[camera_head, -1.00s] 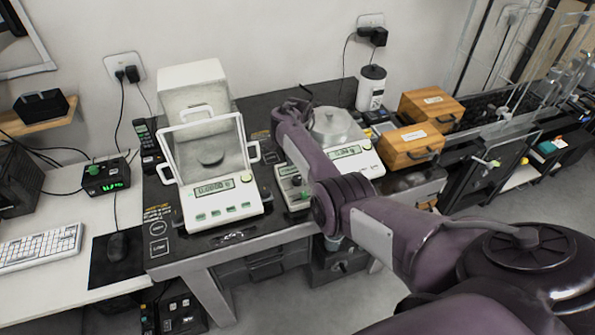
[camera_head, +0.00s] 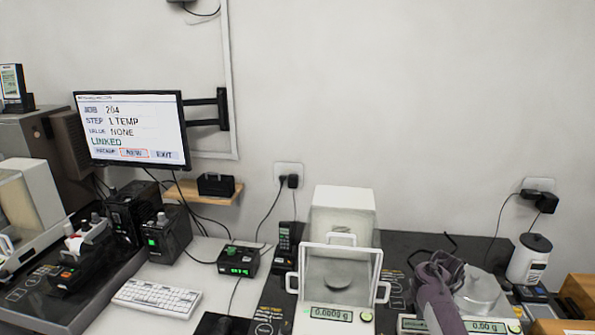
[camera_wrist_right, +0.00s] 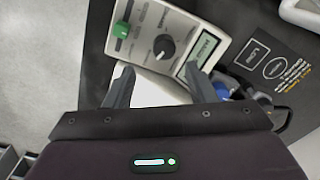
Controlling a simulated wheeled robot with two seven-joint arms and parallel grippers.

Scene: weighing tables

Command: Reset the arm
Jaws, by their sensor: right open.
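My right arm with its gripper (camera_head: 436,270) shows at the lower right of the head view, in front of the right-hand balance (camera_head: 484,325). In the right wrist view my right gripper (camera_wrist_right: 165,85) has its two dark fingers apart with no object held between them. My left gripper is not in view.
A balance with an open-framed draft shield (camera_head: 330,314) stands left of my arm. A white canister (camera_head: 529,260) and wooden boxes (camera_head: 562,328) are to the right. A monitor (camera_head: 132,130), keyboard (camera_head: 157,297) and black box with green display (camera_head: 238,261) are to the left.

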